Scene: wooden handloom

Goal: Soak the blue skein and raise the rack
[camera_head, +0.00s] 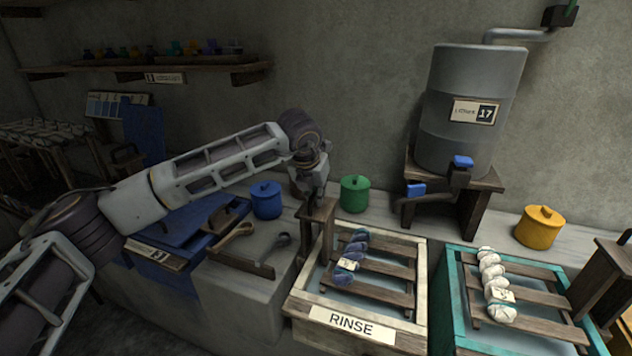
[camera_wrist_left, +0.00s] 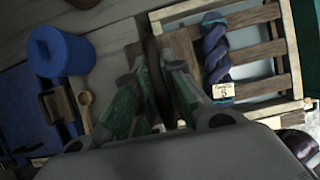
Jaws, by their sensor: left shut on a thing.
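The blue skein (camera_head: 350,258) is twisted, with a small tag, and lies across the wooden slats of the rack (camera_head: 385,268) in the pale tub marked RINSE (camera_head: 300,292). The skein also shows in the left wrist view (camera_wrist_left: 216,48), with the slats (camera_wrist_left: 258,52) beside it. I cannot tell how wet it is. My left gripper (camera_head: 316,196) is at the top of the dark wooden post (camera_head: 318,240) at the tub's left side. Its fingers (camera_wrist_left: 152,90) are shut on the dark post top (camera_wrist_left: 152,55), left of the skein. My right gripper is out of view.
A teal tub (camera_head: 452,300) with white skeins (camera_head: 496,285) stands to the right. Blue (camera_head: 266,200), green (camera_head: 355,194) and yellow (camera_head: 540,228) lidded pots stand behind. A grey barrel (camera_head: 470,110) sits on a wooden stand. Wooden tools (camera_head: 238,262) lie left of the post.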

